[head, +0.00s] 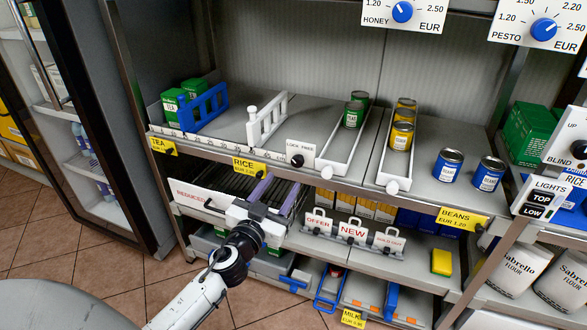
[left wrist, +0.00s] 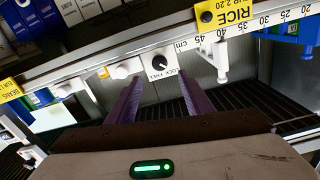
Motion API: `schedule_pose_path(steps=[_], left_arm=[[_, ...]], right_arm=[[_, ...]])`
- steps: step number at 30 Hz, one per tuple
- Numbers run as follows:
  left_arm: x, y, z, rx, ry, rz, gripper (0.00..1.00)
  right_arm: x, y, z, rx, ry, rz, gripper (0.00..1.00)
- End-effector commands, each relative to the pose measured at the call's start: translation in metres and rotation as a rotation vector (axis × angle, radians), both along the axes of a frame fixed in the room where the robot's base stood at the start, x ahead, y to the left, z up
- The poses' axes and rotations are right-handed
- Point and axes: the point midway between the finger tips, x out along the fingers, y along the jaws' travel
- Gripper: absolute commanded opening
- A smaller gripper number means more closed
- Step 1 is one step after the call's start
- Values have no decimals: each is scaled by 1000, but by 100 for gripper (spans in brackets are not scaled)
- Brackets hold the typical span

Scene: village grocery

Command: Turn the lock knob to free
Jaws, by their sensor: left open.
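The black lock knob (head: 297,160) sits on a small white plate (head: 301,148) marked LOCK and FREE at the shelf's front edge. The knob also shows in the left wrist view (left wrist: 160,60), beyond and between the fingertips. I cannot tell surely which word it points to. My left gripper (head: 281,183) is open, its two purple fingers spread, just below and in front of the knob. In the left wrist view the fingers (left wrist: 158,84) point toward the plate, with nothing between them. My right gripper is not in view.
A white divider (head: 266,122) and blue divider (head: 203,108) stand left of the knob on the shelf. White can trays (head: 345,150) start just right of it. A RICE tag (head: 248,166) hangs on the rail close by. Hanging signs (head: 352,231) are lower right.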

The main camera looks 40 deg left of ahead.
Motion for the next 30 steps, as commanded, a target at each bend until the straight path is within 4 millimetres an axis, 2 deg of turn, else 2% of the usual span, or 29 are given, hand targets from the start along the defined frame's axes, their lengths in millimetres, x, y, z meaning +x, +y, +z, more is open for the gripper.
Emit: schedule_pose_path(steps=[9, 15, 27, 30], left_arm=[[57, 14, 1, 2, 1, 1, 47], [82, 19, 0, 1, 2, 0, 47], [89, 21, 0, -1, 3, -1, 47], [89, 21, 0, -1, 3, 0, 30]], right_arm=[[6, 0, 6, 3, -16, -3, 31], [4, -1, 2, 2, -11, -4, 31], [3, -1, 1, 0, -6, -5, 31], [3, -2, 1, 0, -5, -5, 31]])
